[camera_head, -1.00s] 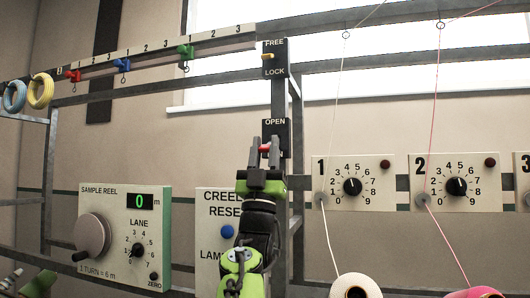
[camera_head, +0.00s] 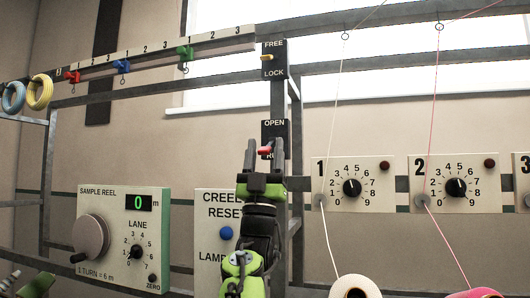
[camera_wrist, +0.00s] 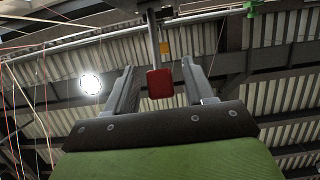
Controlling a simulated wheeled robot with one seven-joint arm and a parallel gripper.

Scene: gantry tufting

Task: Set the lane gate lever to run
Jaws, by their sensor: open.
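The lane gate lever is a red-ended handle (camera_head: 264,150) on a small black plate (camera_head: 274,136) marked OPEN at the top. A lower label, partly hidden by my gripper, seems to read RUN. The red end shows in the lower half of the plate, close to that label. My gripper (camera_head: 264,146) is open, its fingers pointing up on either side of the red end. In the wrist view the red end (camera_wrist: 160,83) sits between the spread fingers (camera_wrist: 160,80), with a gap on both sides.
A FREE/LOCK plate (camera_head: 274,60) with a yellow lever is above on the same post. A creel reset panel (camera_head: 209,240) and a sample reel panel (camera_head: 110,215) stand left. Numbered dial panels (camera_head: 352,184) and yarn cones (camera_head: 355,287) are right, with thin threads running upward.

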